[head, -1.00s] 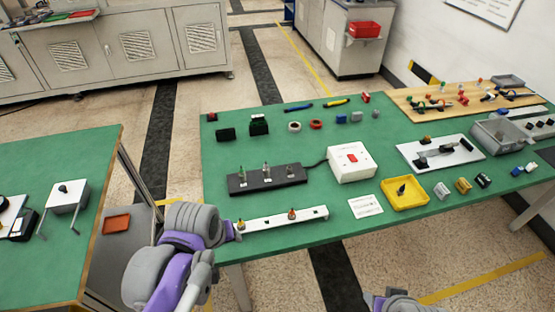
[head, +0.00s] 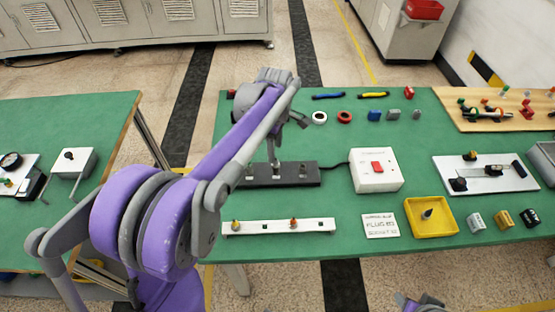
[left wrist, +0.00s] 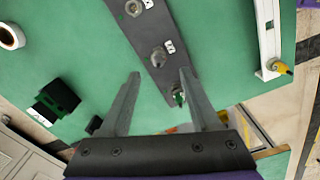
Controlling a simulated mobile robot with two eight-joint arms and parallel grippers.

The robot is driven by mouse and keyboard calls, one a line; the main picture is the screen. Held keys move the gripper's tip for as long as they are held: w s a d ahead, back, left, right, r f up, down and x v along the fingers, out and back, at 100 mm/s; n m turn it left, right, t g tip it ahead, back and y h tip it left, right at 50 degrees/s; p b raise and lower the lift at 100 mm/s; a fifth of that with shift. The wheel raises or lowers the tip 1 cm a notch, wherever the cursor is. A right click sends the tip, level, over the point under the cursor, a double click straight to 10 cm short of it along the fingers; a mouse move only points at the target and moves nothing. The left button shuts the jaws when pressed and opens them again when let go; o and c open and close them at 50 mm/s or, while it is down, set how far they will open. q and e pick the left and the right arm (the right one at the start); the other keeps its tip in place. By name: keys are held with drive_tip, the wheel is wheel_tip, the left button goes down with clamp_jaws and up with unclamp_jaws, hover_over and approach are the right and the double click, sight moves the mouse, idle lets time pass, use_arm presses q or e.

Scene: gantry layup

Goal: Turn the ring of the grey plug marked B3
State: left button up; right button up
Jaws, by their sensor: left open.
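A black strip (head: 305,178) with several grey plugs lies near the middle of the green table. In the left wrist view the strip (left wrist: 182,75) runs down from the top. It shows a plug at the top (left wrist: 133,7), a grey plug in the middle (left wrist: 158,56) and a green-tipped plug (left wrist: 179,98) beside the right finger. Small white labels stand next to plugs, too small to read, so I cannot tell which is B3. My left gripper (left wrist: 160,78) is open and empty above the strip's lower end. In the head view my arm hides part of the strip.
A white box with a red switch (head: 376,178) is cabled to the strip. A white rail (head: 265,227) lies in front, with a yellow tray (head: 432,225) to the right.

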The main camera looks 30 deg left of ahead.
sight(276, 160)
use_arm(q)
wheel_tip(276, 160, down, 6)
drive_tip(key=shift+w+f, duration=0.1)
drive_tip(key=shift+f, duration=0.15)
clamp_jaws()
idle(0.3)
